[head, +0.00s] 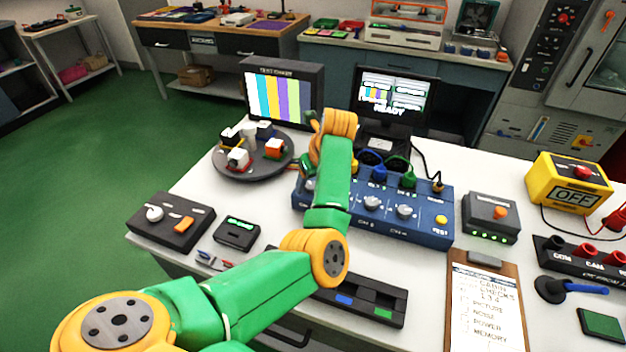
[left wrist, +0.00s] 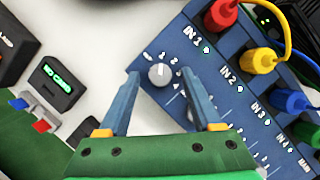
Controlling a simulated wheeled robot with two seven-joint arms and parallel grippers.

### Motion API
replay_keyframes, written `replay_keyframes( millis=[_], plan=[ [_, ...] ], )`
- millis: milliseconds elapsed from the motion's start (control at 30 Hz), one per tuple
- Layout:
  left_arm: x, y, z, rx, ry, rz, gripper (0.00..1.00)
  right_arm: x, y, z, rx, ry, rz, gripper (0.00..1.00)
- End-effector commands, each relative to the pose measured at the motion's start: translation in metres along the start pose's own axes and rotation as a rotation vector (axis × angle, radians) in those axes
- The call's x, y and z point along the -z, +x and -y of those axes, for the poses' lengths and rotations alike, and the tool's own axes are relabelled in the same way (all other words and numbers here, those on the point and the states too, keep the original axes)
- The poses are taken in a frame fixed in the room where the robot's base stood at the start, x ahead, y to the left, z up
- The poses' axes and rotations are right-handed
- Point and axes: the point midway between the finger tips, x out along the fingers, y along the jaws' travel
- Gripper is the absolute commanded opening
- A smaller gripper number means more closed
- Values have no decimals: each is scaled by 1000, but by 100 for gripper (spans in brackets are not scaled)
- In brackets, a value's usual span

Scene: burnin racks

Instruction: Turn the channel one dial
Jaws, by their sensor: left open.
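The blue channel box (head: 425,222) stands on the white bench, with a row of dials and coloured plugs. In the left wrist view, the channel one dial (left wrist: 159,74) is a small light-grey knob below the IN 1 label, with numbers printed around it. My left gripper (left wrist: 161,70) is open, its two blue-grey fingers on either side of that dial in the picture; I cannot tell whether they touch it. My right gripper is not in view.
A round tray (head: 232,170) with small blocks sits left of the box. A dark switch panel (head: 172,222) and a small green display (head: 238,231) lie at front left. Cables run behind the plugs.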

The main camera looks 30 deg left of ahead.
Motion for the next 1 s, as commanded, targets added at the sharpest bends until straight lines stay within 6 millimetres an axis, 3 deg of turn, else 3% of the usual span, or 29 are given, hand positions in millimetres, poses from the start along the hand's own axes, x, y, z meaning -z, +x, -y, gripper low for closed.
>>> replay_keyframes(
  millis=[100, 333, 667, 1000],
  plan=[
    [0, 0, 0, 0, 0, 0, 63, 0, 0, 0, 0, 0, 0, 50],
    [0, 0, 0, 0, 0, 0, 1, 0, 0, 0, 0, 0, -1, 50],
    [0, 0, 0, 10, 26, 0, 0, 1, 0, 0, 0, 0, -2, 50],
    [0, 0, -2, 97, 227, 0, 0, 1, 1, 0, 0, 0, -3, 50]
  ],
)
